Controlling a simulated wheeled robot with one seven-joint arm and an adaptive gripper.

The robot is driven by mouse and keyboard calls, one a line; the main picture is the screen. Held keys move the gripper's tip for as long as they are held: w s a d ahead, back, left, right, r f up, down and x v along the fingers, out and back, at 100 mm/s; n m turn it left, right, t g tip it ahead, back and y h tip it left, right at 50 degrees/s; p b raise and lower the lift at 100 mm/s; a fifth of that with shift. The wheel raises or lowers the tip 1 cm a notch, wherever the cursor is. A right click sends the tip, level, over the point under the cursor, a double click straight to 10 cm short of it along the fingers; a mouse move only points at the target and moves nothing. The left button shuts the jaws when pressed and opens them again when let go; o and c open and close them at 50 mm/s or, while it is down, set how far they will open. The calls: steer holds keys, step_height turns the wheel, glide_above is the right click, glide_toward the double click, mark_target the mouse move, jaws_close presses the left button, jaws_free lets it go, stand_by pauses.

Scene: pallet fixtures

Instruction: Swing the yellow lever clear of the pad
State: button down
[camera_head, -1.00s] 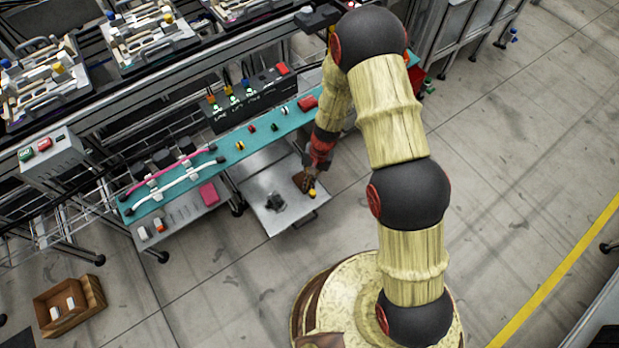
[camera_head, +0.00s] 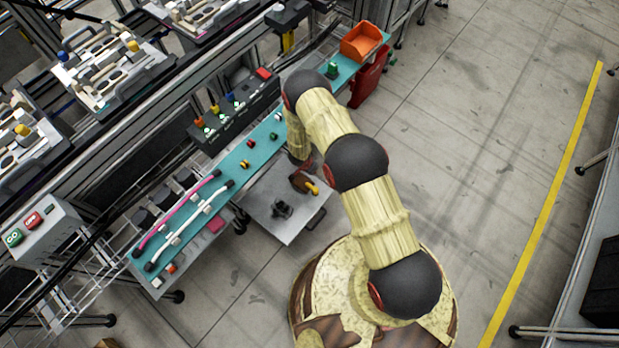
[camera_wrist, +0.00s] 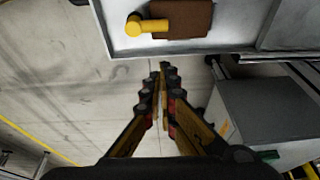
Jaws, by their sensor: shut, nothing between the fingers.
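The yellow lever (camera_head: 313,187) sits on a grey metal tray (camera_head: 262,208), beside a brown pad (camera_head: 299,181). In the wrist view the lever (camera_wrist: 152,26) lies level, its round knob at the left and its right end overlapping the left edge of the pad (camera_wrist: 190,20). My gripper (camera_wrist: 163,66) is shut and empty. It appears just below the tray's edge in the wrist view, apart from the lever.
An orange bin (camera_head: 361,42) is at the back right. A grey cabinet (camera_wrist: 262,110) stands right of my gripper. Floor at the right is clear.

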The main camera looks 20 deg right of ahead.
mark_target(312, 188)
steer(key=shift+w+d+r, duration=0.2)
steer(key=shift+d+r, duration=0.05)
steer(key=shift+d, duration=0.3)
steer(key=b+x, duration=0.4)
steer(key=x, duration=0.6)
steer(key=shift+d+f, duration=0.2)
steer(key=shift+f, duration=0.05)
steer(key=shift+s+a+b, duration=0.25)
steer(key=shift+s+a, duration=0.05)
steer(key=shift+a, duration=0.25)
steer(key=shift+s+a+b, duration=0.25)
steer(key=shift+s+a, duration=0.1)
steer(key=shift+a, duration=0.15)
steer(key=shift+s+a, duration=0.5)
steer(key=shift+a, duration=0.05)
steer(key=shift+n, duration=0.3)
